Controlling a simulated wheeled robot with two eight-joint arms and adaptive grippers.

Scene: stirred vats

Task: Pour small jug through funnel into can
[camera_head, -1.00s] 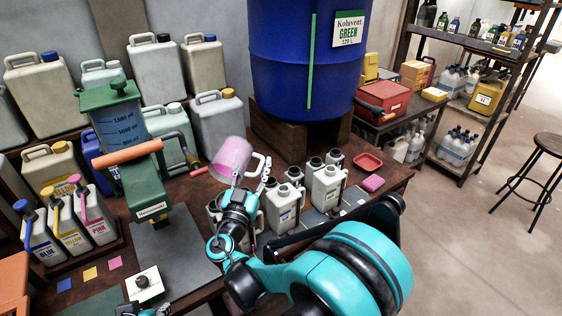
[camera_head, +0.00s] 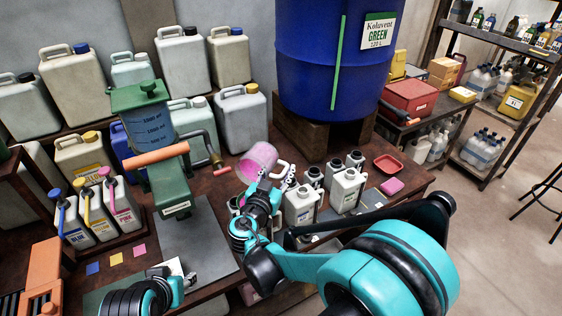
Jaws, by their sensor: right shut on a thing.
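The small pink jug (camera_head: 259,161) is tilted, with its pale handle on the right side. My right gripper (camera_head: 277,186) is shut on it, above the table's middle. Its fingers are small and partly hidden by my wrist. White cans with dark caps (camera_head: 300,206) stand just right of and below the jug; more stand behind (camera_head: 346,188). My wrist hides part of the area left of them. I cannot make out a funnel. My left arm shows at the bottom left, its gripper (camera_head: 184,279) small and unclear, near a white block with a dark knob.
A green press with a blue measuring tank (camera_head: 150,128) and an orange-handled crank stands left of the jug. The large blue drum (camera_head: 325,65) sits behind on a wooden block. A red tray (camera_head: 388,164) and a pink sponge (camera_head: 391,187) lie at right. A grey mat (camera_head: 200,245) is bare.

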